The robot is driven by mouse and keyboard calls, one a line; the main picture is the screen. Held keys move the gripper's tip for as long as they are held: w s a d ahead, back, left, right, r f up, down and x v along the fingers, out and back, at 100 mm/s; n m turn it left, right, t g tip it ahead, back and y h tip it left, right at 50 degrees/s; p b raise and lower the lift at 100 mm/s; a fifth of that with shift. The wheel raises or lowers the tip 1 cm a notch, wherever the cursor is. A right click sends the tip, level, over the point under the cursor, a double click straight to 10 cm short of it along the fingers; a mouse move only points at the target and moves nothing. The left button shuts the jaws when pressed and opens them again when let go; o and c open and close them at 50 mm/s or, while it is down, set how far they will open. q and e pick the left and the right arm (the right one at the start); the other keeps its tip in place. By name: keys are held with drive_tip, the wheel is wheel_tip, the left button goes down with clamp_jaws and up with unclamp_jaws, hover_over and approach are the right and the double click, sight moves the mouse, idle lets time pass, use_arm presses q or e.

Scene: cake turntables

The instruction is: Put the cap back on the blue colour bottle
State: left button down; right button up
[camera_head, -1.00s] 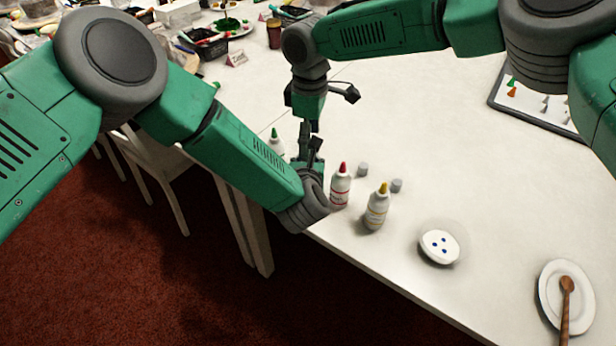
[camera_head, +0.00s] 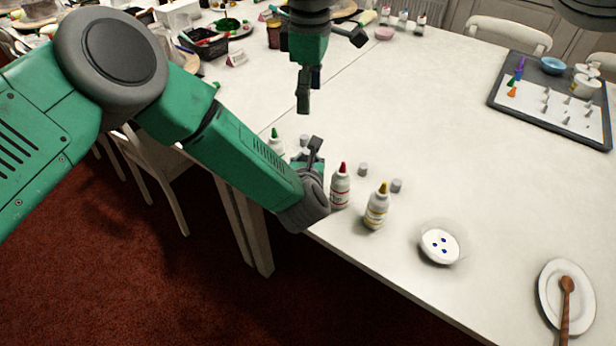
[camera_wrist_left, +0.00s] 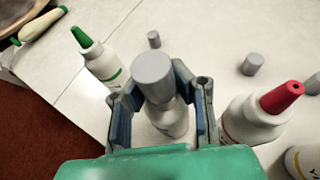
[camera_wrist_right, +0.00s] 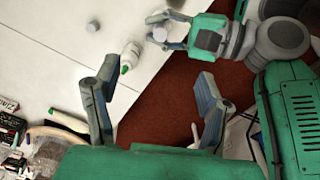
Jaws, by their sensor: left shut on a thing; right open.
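My left gripper (camera_head: 310,158) is shut on a white bottle (camera_wrist_left: 172,122) that stands upright at the table's edge. A grey cap (camera_wrist_left: 153,76) sits on top of this bottle and hides its nozzle; no blue shows. The green-tipped (camera_head: 275,143), red-tipped (camera_head: 340,188) and yellow-tipped (camera_head: 376,208) bottles stand on either side. My right gripper (camera_head: 304,90) is above and behind the held bottle, apart from it. In the right wrist view its fingers (camera_wrist_right: 152,105) are spread and empty.
Loose grey caps (camera_head: 363,169) (camera_head: 397,185) stand on the table behind the bottles; another (camera_wrist_left: 154,40) is behind the held bottle. A small dish with blue dots (camera_head: 439,245) and a plate with a wooden spoon (camera_head: 553,310) are at the right. The middle table is clear.

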use_arm(q)
drive_tip(key=shift+s+f, duration=0.25)
drive_tip(key=shift+f, duration=0.1)
use_arm(e)
drive_tip(key=shift+r, duration=0.45)
use_arm(q)
drive_tip(key=c, duration=1.4)
unclamp_jaws()
drive_tip(key=shift+o, duration=0.2)
drive_tip(key=shift+w+r, duration=0.1)
drive_tip(key=shift+w, duration=0.1)
use_arm(e)
drive_tip(key=shift+w+f, duration=0.1)
use_arm(q)
drive_tip(key=v, duration=1.1)
drive_tip(key=shift+s+r, duration=0.25)
drive_tip(key=shift+s, duration=0.1)
